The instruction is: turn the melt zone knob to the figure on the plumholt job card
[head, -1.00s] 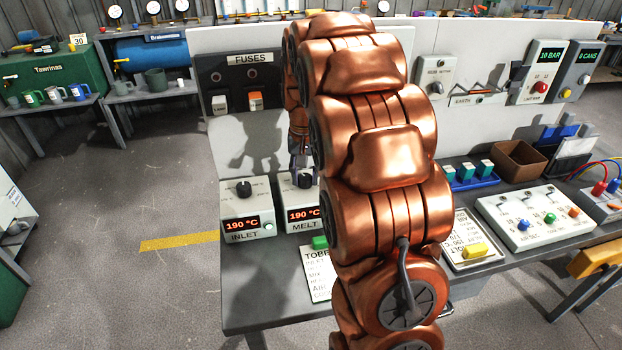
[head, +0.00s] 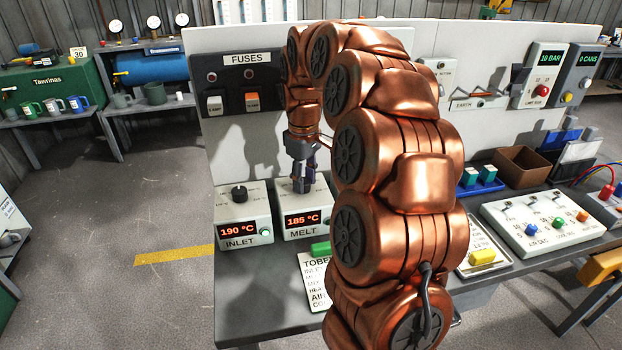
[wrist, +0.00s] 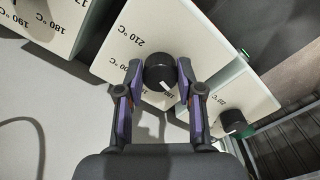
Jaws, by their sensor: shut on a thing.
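The MELT box (head: 318,218) stands on the bench with a red display reading 185 °C. My gripper (head: 304,187) points down onto its dial from above. In the wrist view my gripper (wrist: 158,88) has its two purple fingers on either side of the black melt knob (wrist: 159,70), shut on it. A white pointer line shows on the knob, and 210 °C is readable on the dial face; other figures are partly covered. A card headed "TOBE..." (head: 314,283) lies in front, partly hidden by my arm. I cannot make out a Plumholt heading on any card.
The INLET box (head: 237,208), reading 190 °C, stands close on the left. The fuse panel (head: 241,85) is on the board behind. A second card with a yellow block (head: 482,257) lies to the right, partly behind my arm. A white switch box (head: 545,222) is farther right.

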